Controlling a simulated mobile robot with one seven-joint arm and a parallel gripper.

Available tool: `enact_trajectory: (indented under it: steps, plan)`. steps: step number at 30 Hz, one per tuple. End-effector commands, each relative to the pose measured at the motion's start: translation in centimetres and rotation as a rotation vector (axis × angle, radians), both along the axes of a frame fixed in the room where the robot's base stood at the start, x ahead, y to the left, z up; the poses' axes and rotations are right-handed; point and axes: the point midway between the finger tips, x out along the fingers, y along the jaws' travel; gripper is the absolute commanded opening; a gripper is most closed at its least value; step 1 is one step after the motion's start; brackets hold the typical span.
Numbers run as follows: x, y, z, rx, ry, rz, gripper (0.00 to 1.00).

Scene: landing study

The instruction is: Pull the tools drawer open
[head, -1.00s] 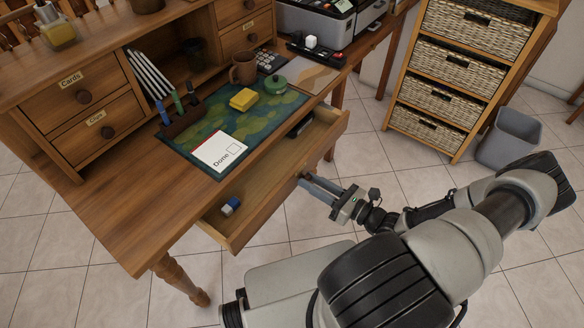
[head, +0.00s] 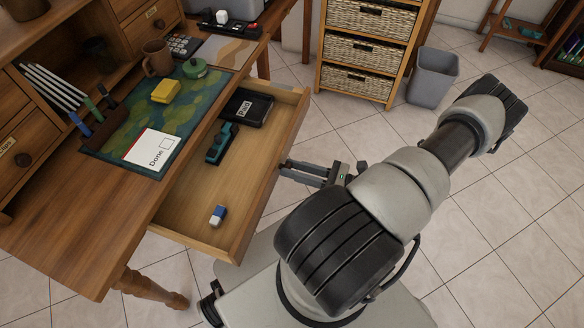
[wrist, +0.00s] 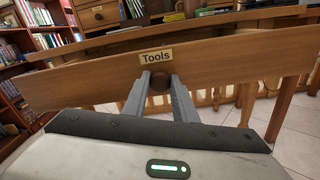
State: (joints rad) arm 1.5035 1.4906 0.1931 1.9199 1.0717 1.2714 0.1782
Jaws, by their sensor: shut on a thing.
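The tools drawer (head: 190,198) is pulled well out from under the desk top in the head view. Inside it lie a blue and white eraser (head: 218,215), a dark teal tool that may be a stapler (head: 221,143) and a black pad labelled "Pad" (head: 247,108). In the wrist view the drawer front (wrist: 90,75) carries a "Tools" label (wrist: 156,57). My gripper (wrist: 159,82) is shut on the round brown knob (wrist: 158,84) below that label. In the head view my gripper (head: 285,168) meets the drawer front from the right; the knob is hidden there.
The desk top (head: 60,215) holds a green mat, a "Done" card (head: 152,150), a yellow block (head: 166,91), a green round tin (head: 195,67) and a mug (head: 157,58). A basket shelf (head: 362,50) and grey bin (head: 433,77) stand behind. Tiled floor at right is clear.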

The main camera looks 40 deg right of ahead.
Motion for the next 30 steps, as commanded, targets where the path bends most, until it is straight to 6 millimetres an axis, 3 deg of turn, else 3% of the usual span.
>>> enact_trajectory:
  steps: [3,4,7,20,30]
  plan:
    - [0.0,0.0,0.1,0.0,-0.004,0.0,0.0]
    - [0.0,0.0,0.1,0.0,-0.004,0.0,0.27]
    - [0.0,0.0,0.1,0.0,-0.003,0.0,0.44]
    - [-0.7,-0.6,0.0,-0.002,-0.001,-0.002,0.44]
    - [-6.7,-5.0,0.0,-0.004,0.0,-0.003,0.44]
